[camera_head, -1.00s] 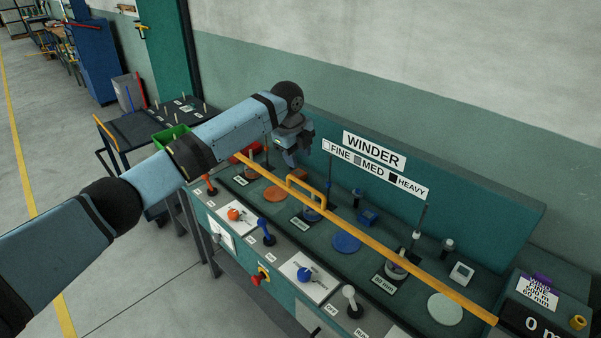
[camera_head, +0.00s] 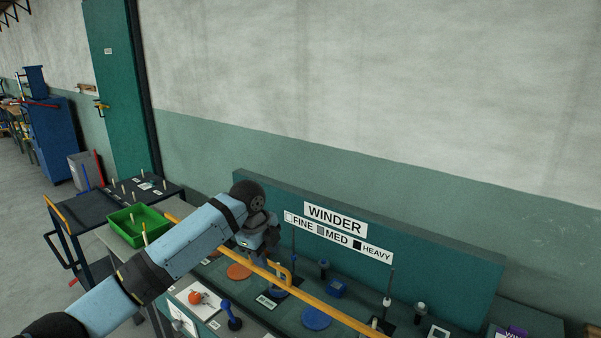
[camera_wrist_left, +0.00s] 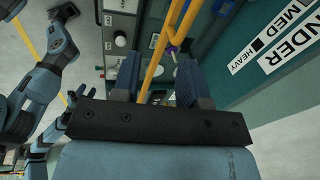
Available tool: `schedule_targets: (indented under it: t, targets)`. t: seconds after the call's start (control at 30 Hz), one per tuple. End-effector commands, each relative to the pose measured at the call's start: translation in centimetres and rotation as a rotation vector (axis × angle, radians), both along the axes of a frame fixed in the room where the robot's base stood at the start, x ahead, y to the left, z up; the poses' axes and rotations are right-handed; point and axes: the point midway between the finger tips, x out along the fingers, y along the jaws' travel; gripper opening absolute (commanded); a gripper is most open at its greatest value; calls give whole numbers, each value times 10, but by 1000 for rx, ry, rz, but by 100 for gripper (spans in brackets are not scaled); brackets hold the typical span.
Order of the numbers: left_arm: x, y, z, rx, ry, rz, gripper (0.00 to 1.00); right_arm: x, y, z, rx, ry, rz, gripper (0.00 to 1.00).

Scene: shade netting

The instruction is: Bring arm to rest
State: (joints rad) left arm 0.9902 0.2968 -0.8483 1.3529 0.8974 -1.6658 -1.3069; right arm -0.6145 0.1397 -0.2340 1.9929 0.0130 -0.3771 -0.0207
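My left arm (camera_head: 200,240) comes in from the lower left and reaches over the winder bench. Its gripper (camera_head: 262,248) hangs above the bench, left of the WINDER sign (camera_head: 335,218) and close to the yellow rail (camera_head: 312,297) with its raised handle. In the left wrist view the two blue-grey fingers of the gripper (camera_wrist_left: 157,78) stand apart with nothing held between them. The yellow rail (camera_wrist_left: 178,35) shows through the gap; whether they touch it cannot be told.
On the bench are an orange disc (camera_head: 239,271), a blue disc (camera_head: 316,318), a blue block (camera_head: 337,289) and a blue-knobbed lever (camera_head: 231,318). A green bin (camera_head: 139,226) and a dark cart (camera_head: 75,215) stand left. The wall is behind the teal back panel (camera_head: 440,262).

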Motion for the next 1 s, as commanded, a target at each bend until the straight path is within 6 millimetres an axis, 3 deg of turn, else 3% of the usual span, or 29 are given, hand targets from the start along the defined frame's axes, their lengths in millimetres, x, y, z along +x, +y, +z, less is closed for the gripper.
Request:
schedule_targets:
  t: [0.03,0.1,0.23,0.4,0.57,0.7,0.9,1.0]
  targets:
    - [-22,-10,-27,-30,18,35,40,0,0,0,0,-1,0,43]
    - [-48,-19,-52,-69,31,106,40,0,0,1,0,-1,-1,43]
    - [-96,-28,-90,-142,57,256,40,1,0,1,0,-2,-1,43]
    - [-161,-25,-127,-233,92,491,40,1,0,1,1,-2,0,43]
    - [-222,-8,-150,-303,123,750,40,0,0,1,1,-1,1,43]
    - [-276,19,-163,-342,142,1002,40,0,1,1,1,-1,1,43]
    - [-349,66,-168,-363,139,1354,40,0,1,1,1,-1,2,43]
    - [-375,85,-166,-362,128,1481,40,0,1,1,1,-1,2,43]
